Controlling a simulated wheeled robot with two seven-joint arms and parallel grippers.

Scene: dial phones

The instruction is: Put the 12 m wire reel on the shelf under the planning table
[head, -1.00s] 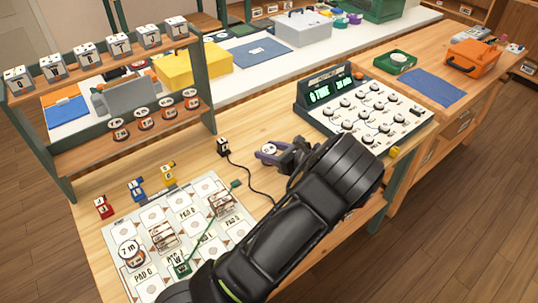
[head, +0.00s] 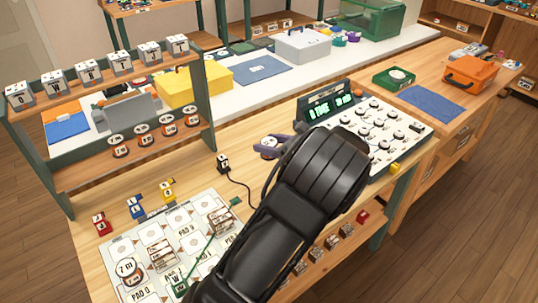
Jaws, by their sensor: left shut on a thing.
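A purple reel-like piece with a pale round face (head: 268,143) is at the end of my left arm in the head view. Its label is too small to read, so I cannot confirm it says 12 m. My left gripper (head: 277,149) is shut on it above the planning table (head: 235,138); my own wrist hides much of the fingers. The shelf under the table (head: 318,262) shows below the right edge, holding several small blocks (head: 331,242) and a red piece (head: 362,216). My right gripper is not in view.
A pad board (head: 192,215) with a 7 m reel (head: 127,270) lies left of my arm. A black block (head: 223,162) with a cable sits behind it. A console (head: 375,130) stands at the right. A rack (head: 75,180) holds dice-like blocks and orange reels.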

